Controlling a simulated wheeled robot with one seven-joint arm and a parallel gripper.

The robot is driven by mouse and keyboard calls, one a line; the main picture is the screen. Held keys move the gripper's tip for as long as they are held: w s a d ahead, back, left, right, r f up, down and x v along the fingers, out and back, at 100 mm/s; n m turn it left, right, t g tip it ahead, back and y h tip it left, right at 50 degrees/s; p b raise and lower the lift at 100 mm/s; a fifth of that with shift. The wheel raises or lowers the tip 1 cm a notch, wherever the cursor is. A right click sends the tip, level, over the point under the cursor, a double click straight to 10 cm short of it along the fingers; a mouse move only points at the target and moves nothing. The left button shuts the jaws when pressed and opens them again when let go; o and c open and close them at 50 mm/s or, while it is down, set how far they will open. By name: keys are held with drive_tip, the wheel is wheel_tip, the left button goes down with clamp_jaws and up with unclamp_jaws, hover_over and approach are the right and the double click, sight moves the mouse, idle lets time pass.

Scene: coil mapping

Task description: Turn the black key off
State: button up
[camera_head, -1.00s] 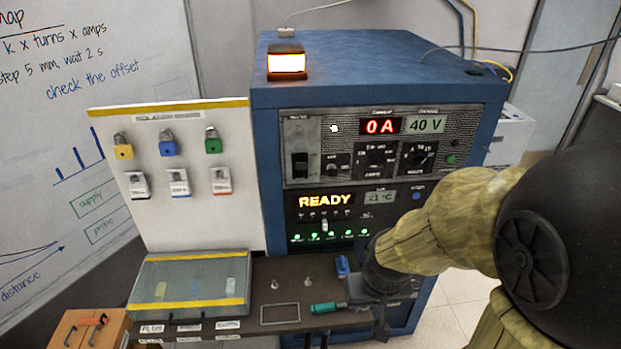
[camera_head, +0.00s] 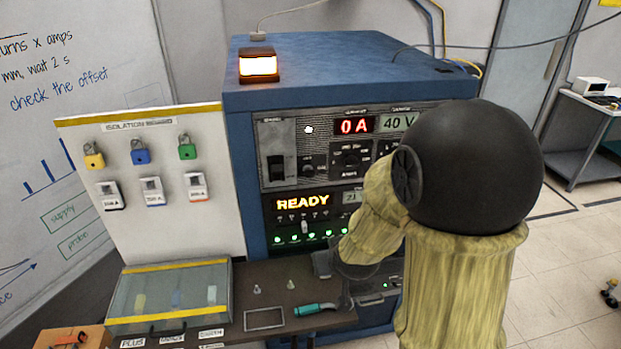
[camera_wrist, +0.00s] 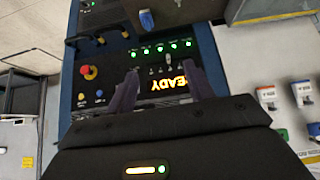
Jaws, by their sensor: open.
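My gripper (camera_wrist: 161,70) is open and empty in the wrist view, its two dark fingers apart in front of the cabinet's lower panel. A row of small switches (camera_wrist: 167,70) shows between and beyond the fingertips, close to the READY display (camera_wrist: 170,84). The same row (camera_head: 304,221) lies under the READY display (camera_head: 302,203) in the head view, with one pale lever hanging lower. I cannot tell which small part is the black key. My arm hides the panel's right part and most of the gripper in the head view.
A red knob on yellow (camera_wrist: 89,72) sits on the panel in the wrist view. The isolation board (camera_head: 85,140) with padlocks stands left of the blue cabinet (camera_head: 237,100). A dark shelf (camera_head: 270,290) below holds a teal-handled screwdriver (camera_head: 315,309) and a clear box (camera_head: 168,291).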

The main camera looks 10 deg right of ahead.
drive_tip(key=w+r+t, duration=0.3)
drive_tip(key=w+t, duration=0.7)
drive_tip(key=w, duration=0.2)
drive_tip(key=shift+d+b, duration=0.2)
drive_tip(key=shift+b, duration=0.2)
drive_tip(key=p, duration=0.8)
approach(311, 177)
drive_tip(key=w, duration=0.9)
drive_tip(key=shift+w+a, duration=0.1)
drive_tip(key=shift+w, duration=0.05)
drive_tip(key=shift+w+f, duration=0.15)
drive_tip(key=shift+w, duration=0.25)
